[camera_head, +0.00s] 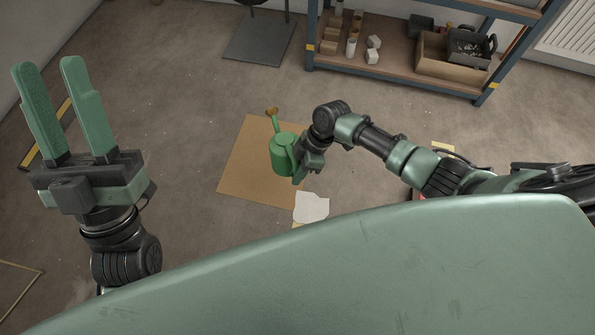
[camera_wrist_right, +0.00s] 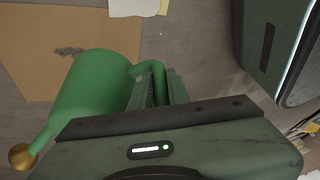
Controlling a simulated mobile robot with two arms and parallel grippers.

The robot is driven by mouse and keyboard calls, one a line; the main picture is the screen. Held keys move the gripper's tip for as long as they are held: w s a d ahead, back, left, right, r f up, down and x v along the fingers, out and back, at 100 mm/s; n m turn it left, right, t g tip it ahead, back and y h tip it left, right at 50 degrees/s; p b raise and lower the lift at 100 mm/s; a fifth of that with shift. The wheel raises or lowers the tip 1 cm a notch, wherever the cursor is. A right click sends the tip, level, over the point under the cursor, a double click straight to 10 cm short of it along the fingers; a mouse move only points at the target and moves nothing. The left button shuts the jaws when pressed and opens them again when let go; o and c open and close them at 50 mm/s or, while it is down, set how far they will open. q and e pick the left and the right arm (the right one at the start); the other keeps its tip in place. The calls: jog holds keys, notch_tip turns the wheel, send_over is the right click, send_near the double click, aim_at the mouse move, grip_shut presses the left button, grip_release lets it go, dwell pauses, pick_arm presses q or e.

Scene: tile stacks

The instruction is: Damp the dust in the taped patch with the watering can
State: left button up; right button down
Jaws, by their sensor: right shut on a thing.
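The green watering can (camera_head: 283,155) has a brown rose at the end of its spout. My right gripper (camera_head: 305,170) is shut on its handle. In the right wrist view the can (camera_wrist_right: 95,90) is to the left of the gripper, with its spout toward the lower left. The can shows over a tan board on the floor; its height above it is unclear. A thin tan line (camera_head: 40,271) makes a corner at the lower left, perhaps the taped patch; most of it is out of view. My left gripper (camera_head: 47,75) is open and empty.
The tan board (camera_head: 235,175) has a dark smudge in the wrist view (camera_wrist_right: 70,51). A white sheet (camera_head: 312,207) lies near it. A shelf (camera_head: 400,68) with boxes and a dark plate (camera_head: 258,42) stand at the back. Floor between the board and left arm is clear.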

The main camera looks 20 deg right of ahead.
jog(key=shift+w+r+t+p, duration=0.1)
jog(key=shift+r+t+p, duration=0.2)
jog(key=shift+t+p, duration=0.4)
jog(key=shift+p, duration=0.05)
pick_arm(q)
jog(key=w+f+g+y, duration=0.1)
jog(key=w+f+g, duration=0.4)
jog(key=w+f, duration=0.1)
jog(key=shift+w+d+f+y, duration=0.2)
jog(key=shift+d+y, duration=0.2)
jog(key=shift+d, duration=0.05)
pick_arm(e)
jog(key=shift+t, duration=0.3)
jog(key=shift+w+r, duration=0.1)
jog(key=shift+r, duration=0.05)
